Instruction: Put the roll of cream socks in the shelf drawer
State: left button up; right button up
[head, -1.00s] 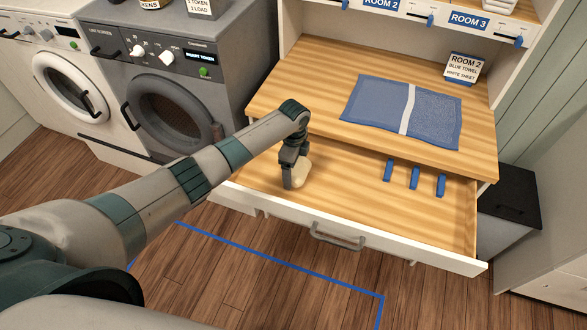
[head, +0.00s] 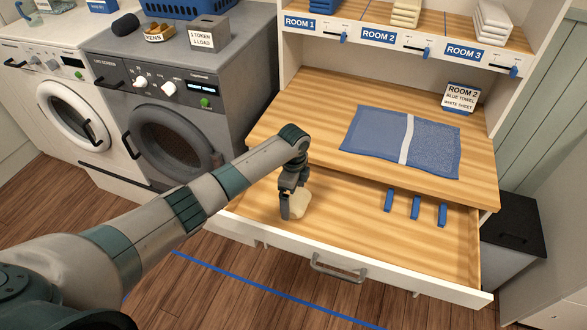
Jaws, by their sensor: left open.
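The cream sock roll (head: 299,204) lies in the open shelf drawer (head: 350,230), on its wooden floor towards the left. My left gripper (head: 289,210) points down into the drawer at the roll, open, and partly hides it. I cannot tell whether the fingers touch the roll. The drawer is pulled out below the wooden worktop, with a grey handle (head: 338,268) on its white front. My right gripper is not in view.
A blue towel (head: 403,141) with a white stripe lies on the worktop (head: 300,105). Several blue clips (head: 415,207) are at the drawer's right. A Room 2 card (head: 460,98) stands behind the towel. Grey (head: 165,150) and white (head: 68,120) washers stand at left, a dark-lidded bin (head: 512,225) at right.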

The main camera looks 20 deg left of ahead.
pick_arm(q)
notch_tip(320, 180, up, 15)
jog(key=b, duration=0.3)
jog(key=shift+f, duration=0.1)
dwell(0.5)
